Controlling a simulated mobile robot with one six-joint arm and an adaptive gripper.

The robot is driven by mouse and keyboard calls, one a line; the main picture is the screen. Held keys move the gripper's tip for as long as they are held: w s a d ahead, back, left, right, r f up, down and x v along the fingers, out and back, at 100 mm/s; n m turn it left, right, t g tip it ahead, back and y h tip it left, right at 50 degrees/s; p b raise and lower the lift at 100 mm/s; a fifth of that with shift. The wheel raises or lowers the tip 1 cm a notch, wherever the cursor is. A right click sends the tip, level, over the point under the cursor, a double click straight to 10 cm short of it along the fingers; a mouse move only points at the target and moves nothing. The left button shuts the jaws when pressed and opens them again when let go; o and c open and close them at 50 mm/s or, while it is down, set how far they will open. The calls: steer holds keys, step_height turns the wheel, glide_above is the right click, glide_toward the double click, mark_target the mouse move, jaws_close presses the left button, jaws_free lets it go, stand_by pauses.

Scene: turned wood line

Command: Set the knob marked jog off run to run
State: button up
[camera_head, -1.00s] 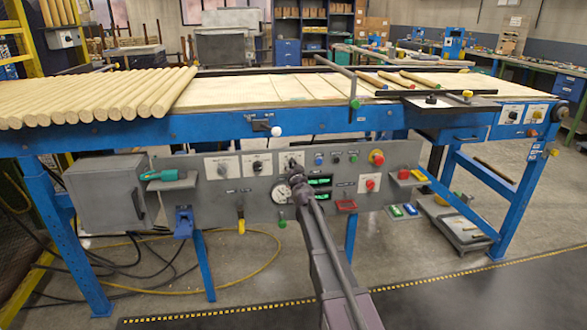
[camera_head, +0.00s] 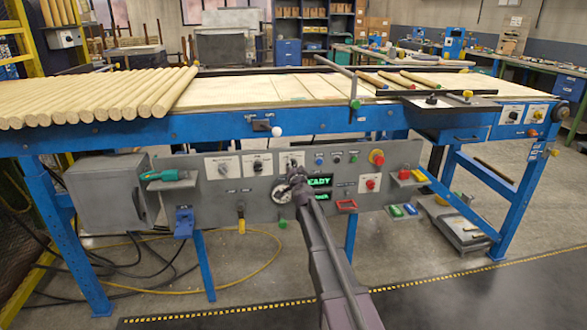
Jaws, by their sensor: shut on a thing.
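The grey control panel (camera_head: 215,196) hangs under the blue conveyor frame. Its top row has knobs on white plates: a left one (camera_head: 223,168), a middle one (camera_head: 258,167) and a right one (camera_head: 293,163). Their lettering is too small to read, so I cannot read jog, off or run. My gripper (camera_head: 296,174) is at the right knob, shut on it; my arm comes up from below. The gripper hides much of this knob, so its pointer direction cannot be told.
A green display (camera_head: 320,181), partly covered by my gripper, shows letters ending in "EADY". A round gauge (camera_head: 281,197) is just below the gripper. A red emergency button (camera_head: 377,157) and small push buttons sit to the right. Wooden rods (camera_head: 100,95) lie on the conveyor.

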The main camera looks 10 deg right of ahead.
steer(key=shift+w+m, duration=0.15)
steer(key=shift+m, duration=1.15)
steer(key=o, duration=1.2)
steer(key=shift+c, duration=0.2)
steer(key=shift+s, duration=0.2)
steer(key=s, duration=1.1)
steer(key=shift+s, duration=0.4)
steer(key=shift+a, duration=0.1)
